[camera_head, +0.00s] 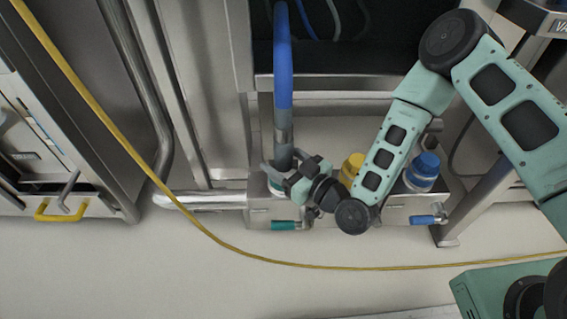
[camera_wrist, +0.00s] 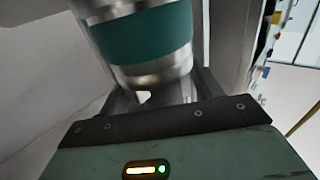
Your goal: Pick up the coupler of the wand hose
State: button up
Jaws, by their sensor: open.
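The blue wand hose (camera_head: 283,60) hangs down from the dark machine opening, with a grey lower section (camera_head: 283,152). At its lower end, the coupler shows large in the wrist view as a metal cylinder with a teal band (camera_wrist: 145,36). In the wrist view the coupler's metal lower end stands in front of the gripper body, between the fingers; contact cannot be told.
A yellow cable (camera_head: 215,238) crosses the open floor.

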aim_at(277, 125)
jog(key=shift+x, duration=0.85)
jog(key=shift+r, duration=0.1)
jog(key=c, duration=1.3)
jog(key=shift+o, duration=0.2)
notch_tip(277, 125, up, 10)
jog(key=p, duration=0.6)
